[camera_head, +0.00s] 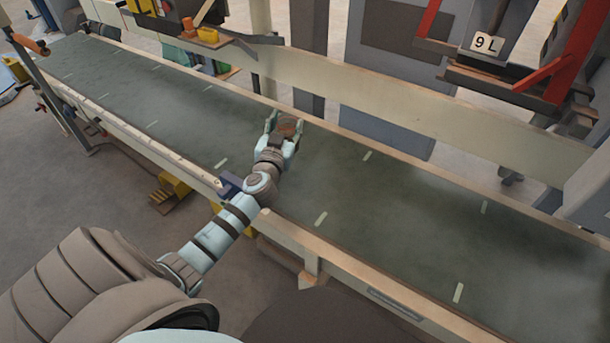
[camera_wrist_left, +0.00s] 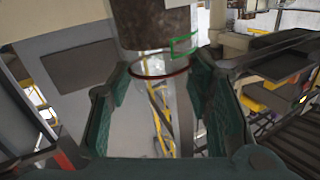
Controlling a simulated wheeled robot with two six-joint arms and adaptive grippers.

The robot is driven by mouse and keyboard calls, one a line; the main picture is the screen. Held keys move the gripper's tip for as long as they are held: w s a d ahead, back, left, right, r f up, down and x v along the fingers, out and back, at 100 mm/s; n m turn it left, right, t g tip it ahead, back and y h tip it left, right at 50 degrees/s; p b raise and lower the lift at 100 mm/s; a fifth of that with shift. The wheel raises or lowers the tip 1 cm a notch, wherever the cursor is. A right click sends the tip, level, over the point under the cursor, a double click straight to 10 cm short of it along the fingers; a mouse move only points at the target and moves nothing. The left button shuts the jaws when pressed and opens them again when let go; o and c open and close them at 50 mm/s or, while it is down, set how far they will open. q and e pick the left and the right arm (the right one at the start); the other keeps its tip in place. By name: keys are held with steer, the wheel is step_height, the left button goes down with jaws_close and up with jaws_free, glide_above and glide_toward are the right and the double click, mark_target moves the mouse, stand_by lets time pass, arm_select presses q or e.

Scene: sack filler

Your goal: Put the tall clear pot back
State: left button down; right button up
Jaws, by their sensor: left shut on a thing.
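My left gripper (camera_head: 284,122) reaches out over the middle of the grey-green conveyor belt (camera_head: 330,180). It is shut on the tall clear pot (camera_head: 289,126), whose brown contents show between the fingertips. In the left wrist view the clear pot (camera_wrist_left: 155,28) stands between the two green fingers, with dark brown matter in its upper part of the picture. A dark red ring and a green rectangular outline show on its clear wall. The pot's far end is cut off by the frame. My right gripper is out of view.
Cream rails run along both belt edges. A sign "9 L" (camera_head: 486,43) hangs by a red-framed machine (camera_head: 545,70) at the upper right. A yellow-orange fixture (camera_head: 205,35) overhangs the far edge at upper left. The belt is otherwise bare apart from pale marks.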

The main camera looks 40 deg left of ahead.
mark_target(285, 133)
arm_select(q)
steer(key=f, duration=0.1)
steer(key=f+b, duration=0.2)
steer(key=shift+a, duration=0.25)
arm_select(e)
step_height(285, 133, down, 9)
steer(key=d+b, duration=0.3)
steer(key=b, duration=0.4)
arm_select(q)
step_height(285, 133, down, 17)
steer(key=b, duration=0.5)
steer(key=shift+d, duration=0.25)
steer(key=c, duration=0.8)
jaws_free()
steer(key=shift+s+r, duration=0.1)
steer(key=shift+r, duration=0.05)
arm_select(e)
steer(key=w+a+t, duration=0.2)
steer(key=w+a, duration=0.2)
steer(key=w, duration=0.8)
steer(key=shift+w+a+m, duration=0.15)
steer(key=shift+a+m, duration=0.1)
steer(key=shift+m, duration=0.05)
arm_select(q)
steer(key=shift+r, duration=0.1)
